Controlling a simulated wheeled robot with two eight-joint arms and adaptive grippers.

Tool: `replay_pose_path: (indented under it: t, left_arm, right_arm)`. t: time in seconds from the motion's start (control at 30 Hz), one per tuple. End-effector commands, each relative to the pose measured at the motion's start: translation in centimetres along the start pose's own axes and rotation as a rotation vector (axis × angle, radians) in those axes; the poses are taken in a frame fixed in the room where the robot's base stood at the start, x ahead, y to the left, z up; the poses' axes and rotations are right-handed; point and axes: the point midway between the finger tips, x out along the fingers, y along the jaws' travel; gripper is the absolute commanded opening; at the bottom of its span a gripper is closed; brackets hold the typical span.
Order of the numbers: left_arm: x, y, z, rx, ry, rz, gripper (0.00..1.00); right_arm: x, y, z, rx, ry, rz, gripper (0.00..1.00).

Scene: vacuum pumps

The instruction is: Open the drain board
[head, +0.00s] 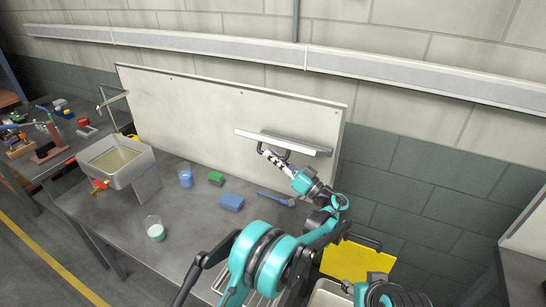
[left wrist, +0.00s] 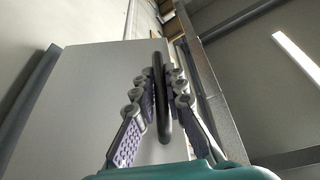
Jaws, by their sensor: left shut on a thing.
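The drain board (head: 300,146) appears to be the narrow light-grey ledge standing out from the upright white panel (head: 190,105) in the head view. A dark bar handle (head: 272,150) hangs at its underside. My left gripper (head: 268,154) reaches up to this handle from below right. In the left wrist view, the dark handle (left wrist: 161,95) runs between the fingers of my left gripper (left wrist: 160,85), which is shut on it. The pale panel fills the left of that view. My right gripper does not show.
The grey workbench (head: 120,215) holds a metal basin (head: 117,160), a blue beaker (head: 185,177), a green beaker (head: 155,230), green (head: 216,178) and blue (head: 231,202) sponges and a blue brush (head: 275,198). A yellow piece (head: 357,262) is at lower right. A long rail (head: 400,75) crosses the wall.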

Motion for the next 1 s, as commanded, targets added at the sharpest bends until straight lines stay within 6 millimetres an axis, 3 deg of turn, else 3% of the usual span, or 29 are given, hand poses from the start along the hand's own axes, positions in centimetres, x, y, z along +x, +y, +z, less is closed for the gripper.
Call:
replay_pose_path:
  t: [0.47,1.0]
  left_arm:
    - [-0.5,0.3,1.1,0.000,-0.001,0.001,0.00]
    - [-2.8,2.6,6.8,0.000,-0.001,0.002,0.00]
  right_arm:
    - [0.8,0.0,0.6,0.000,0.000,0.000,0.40]
    - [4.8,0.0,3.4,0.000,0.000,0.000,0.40]
